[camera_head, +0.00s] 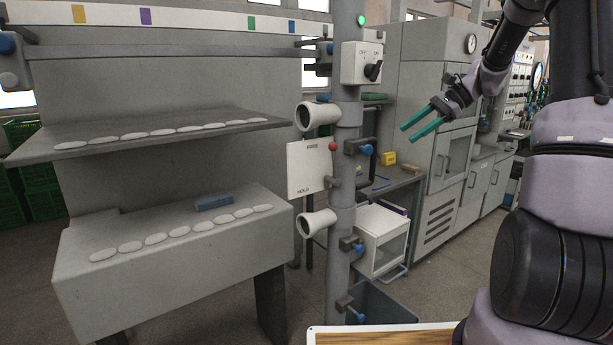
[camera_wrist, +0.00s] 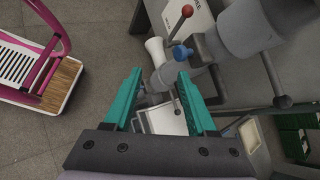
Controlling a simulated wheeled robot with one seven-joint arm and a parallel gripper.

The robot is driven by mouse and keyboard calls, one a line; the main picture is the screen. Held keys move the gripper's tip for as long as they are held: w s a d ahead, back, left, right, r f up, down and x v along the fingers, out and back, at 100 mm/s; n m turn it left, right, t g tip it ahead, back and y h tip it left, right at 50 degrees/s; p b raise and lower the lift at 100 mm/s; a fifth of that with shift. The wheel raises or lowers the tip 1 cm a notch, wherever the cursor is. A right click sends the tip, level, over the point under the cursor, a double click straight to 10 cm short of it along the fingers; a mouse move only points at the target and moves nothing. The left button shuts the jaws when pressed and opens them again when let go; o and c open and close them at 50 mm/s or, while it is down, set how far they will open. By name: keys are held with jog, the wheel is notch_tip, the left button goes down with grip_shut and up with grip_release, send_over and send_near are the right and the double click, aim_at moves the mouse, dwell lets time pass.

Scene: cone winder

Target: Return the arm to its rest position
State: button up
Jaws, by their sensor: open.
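My gripper (camera_head: 423,122) has two teal fingers and is raised in the upper right of the head view, left of my arm's upper links. It is open and holds nothing. In the wrist view the two fingers of my gripper (camera_wrist: 162,95) are spread apart. Beyond them, in that view, are a grey post (camera_wrist: 245,30), a white cone (camera_wrist: 156,50) and a white bin or box, with no clear contact.
The grey post (camera_head: 340,180) carries a switch box (camera_head: 362,64), two white cones (camera_head: 318,116) and blue knobs. A grey two-level machine (camera_head: 160,240) with white discs stands left. Cabinets (camera_head: 450,160) stand behind. A pink-framed cart (camera_wrist: 40,60) stands left in the wrist view.

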jog(key=s+a+r+n+t+h, duration=0.1)
jog(key=s+r+n+t+h, duration=0.1)
jog(key=s, duration=0.7)
jog(key=s+a+r+n+t+h, duration=0.2)
jog(key=s+r+n+h, duration=0.1)
jog(key=s, duration=0.6)
jog(key=s+a+r+n+t+h, duration=0.1)
jog(key=s+r+n+t+h, duration=0.1)
jog(key=s, duration=0.7)
jog(key=r+n+h, duration=0.1)
jog(key=n, duration=0.1)
jog(key=shift+s+a+n, duration=0.3)
jog(key=shift+a+n, duration=0.05)
jog(key=shift+n, duration=0.05)
